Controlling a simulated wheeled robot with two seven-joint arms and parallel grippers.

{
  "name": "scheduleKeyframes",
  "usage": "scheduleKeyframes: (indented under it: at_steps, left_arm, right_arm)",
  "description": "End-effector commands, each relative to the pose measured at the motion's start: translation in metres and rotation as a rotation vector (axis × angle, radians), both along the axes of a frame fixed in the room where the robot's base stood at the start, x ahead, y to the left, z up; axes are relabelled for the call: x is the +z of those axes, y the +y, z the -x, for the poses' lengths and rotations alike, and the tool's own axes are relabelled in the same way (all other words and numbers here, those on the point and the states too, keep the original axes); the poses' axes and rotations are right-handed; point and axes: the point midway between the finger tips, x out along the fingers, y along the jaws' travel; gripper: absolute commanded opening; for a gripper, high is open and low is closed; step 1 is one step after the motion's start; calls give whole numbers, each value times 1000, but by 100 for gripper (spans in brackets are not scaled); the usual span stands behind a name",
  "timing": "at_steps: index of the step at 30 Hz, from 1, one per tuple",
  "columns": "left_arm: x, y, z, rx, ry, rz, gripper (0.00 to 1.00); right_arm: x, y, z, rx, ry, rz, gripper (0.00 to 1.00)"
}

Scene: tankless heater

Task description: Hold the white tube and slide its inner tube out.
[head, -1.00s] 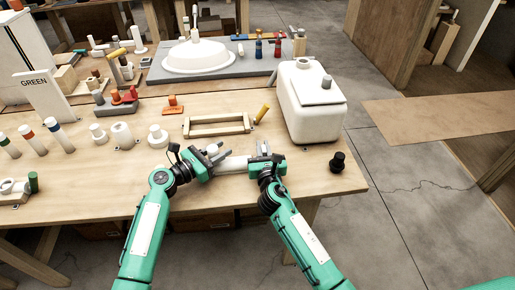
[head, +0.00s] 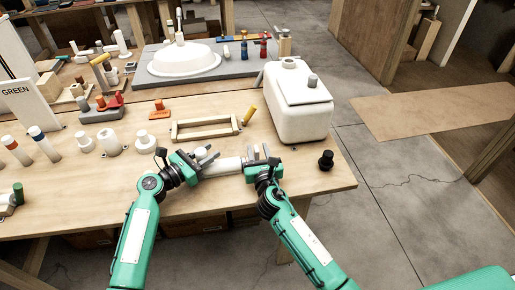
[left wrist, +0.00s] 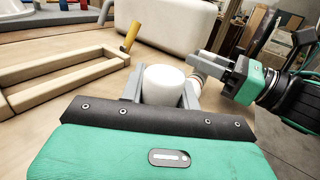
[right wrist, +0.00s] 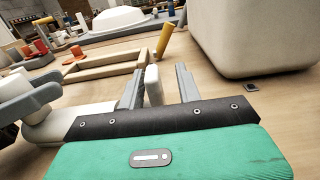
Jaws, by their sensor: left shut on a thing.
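The white tube (head: 222,167) lies level, low over the front of the workbench between my two grippers. My left gripper (head: 206,154) is shut on its left part. In the left wrist view, the tube's white rounded end (left wrist: 163,86) sits between the left fingers. My right gripper (head: 257,156) is at the tube's right end. In the right wrist view, its fingers stand apart, with a narrow white end piece (right wrist: 152,86) between them and a visible gap on the right. I cannot make out the seam between outer and inner tube.
A large white tank (head: 299,122) stands behind right. A black knob (head: 326,160) sits near the right bench edge. The bench's front edge is close below my grippers.

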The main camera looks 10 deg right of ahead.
Motion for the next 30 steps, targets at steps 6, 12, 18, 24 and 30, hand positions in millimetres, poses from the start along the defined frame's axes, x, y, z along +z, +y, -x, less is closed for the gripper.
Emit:
scheduleKeyframes:
  at_steps: [6, 12, 18, 24, 30]
  left_arm:
    - [-3, -1, 1, -2, 4, -2, 2]
    - [-3, -1, 1, -3, 5, -2, 2]
    - [-3, -2, 1, -4, 5, -2, 2]
    - [-3, -2, 1, -4, 5, -2, 2]
    - [-3, -2, 1, -4, 5, -2, 2]
  right_arm:
    - [-2, 0, 46, 0, 2, 1, 35]
    - [-1, 0, 83, 0, 3, 1, 35]
    - [0, -1, 103, -2, 1, 0, 35]
    - [-1, 0, 107, -2, 1, 0, 35]
    - [-1, 0, 107, -2, 1, 0, 35]
